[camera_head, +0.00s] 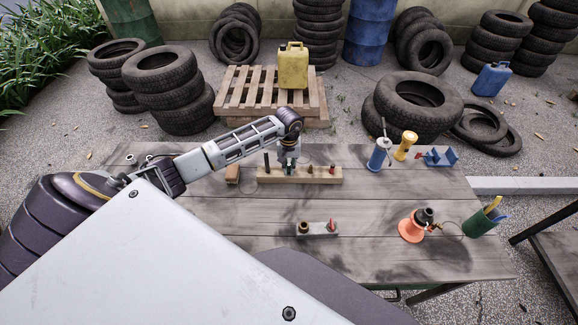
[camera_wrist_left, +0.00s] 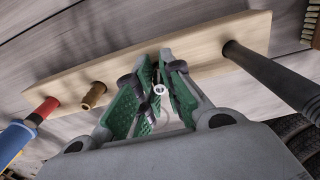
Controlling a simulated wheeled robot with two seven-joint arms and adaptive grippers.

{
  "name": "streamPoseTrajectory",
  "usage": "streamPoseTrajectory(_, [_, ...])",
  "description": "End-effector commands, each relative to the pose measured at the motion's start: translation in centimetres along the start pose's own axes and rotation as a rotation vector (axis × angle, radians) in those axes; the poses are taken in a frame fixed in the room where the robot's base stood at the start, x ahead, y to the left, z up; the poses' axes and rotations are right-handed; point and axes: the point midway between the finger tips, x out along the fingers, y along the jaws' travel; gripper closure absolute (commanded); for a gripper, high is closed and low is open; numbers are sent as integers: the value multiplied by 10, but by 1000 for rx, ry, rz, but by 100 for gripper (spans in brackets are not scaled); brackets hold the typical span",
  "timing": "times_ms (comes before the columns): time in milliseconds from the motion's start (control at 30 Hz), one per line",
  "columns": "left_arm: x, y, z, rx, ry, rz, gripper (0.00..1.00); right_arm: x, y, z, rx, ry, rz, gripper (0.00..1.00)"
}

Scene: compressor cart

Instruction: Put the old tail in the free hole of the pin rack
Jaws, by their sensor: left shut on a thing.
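The pin rack (camera_head: 330,180) is a long pale wooden bar on the table, and it crosses the top of the left wrist view (camera_wrist_left: 215,43). A dark rod (camera_wrist_left: 270,75), a small brass piece (camera_wrist_left: 93,95) and a red and blue handled tool (camera_wrist_left: 35,118) stand in it. My left gripper (camera_head: 289,168) is over the middle of the rack, between the dark rod and the brass piece. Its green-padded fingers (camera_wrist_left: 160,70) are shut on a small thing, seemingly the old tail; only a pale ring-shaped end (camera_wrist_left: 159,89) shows. The fingers hide the hole below. My right gripper is not in view.
A grey block (camera_head: 318,231) with a brass fitting and a red-tipped piece lies in front. An orange-based stand (camera_head: 411,229) and a green cup (camera_head: 482,222) are at right.

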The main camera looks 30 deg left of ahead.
Motion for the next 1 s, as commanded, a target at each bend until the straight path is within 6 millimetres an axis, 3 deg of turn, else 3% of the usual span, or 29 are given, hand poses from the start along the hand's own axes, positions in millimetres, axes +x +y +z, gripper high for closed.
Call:
streamPoseTrajectory(467, [4,0,0,0,1,1,100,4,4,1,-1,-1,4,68])
streamPoseTrajectory(500, [4,0,0,0,0,1,87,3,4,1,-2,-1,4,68])
streamPoseTrajectory(633, [4,0,0,0,0,1,70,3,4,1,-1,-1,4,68])
streamPoseTrajectory(1000, [3,0,0,0,0,1,69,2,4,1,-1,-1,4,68])
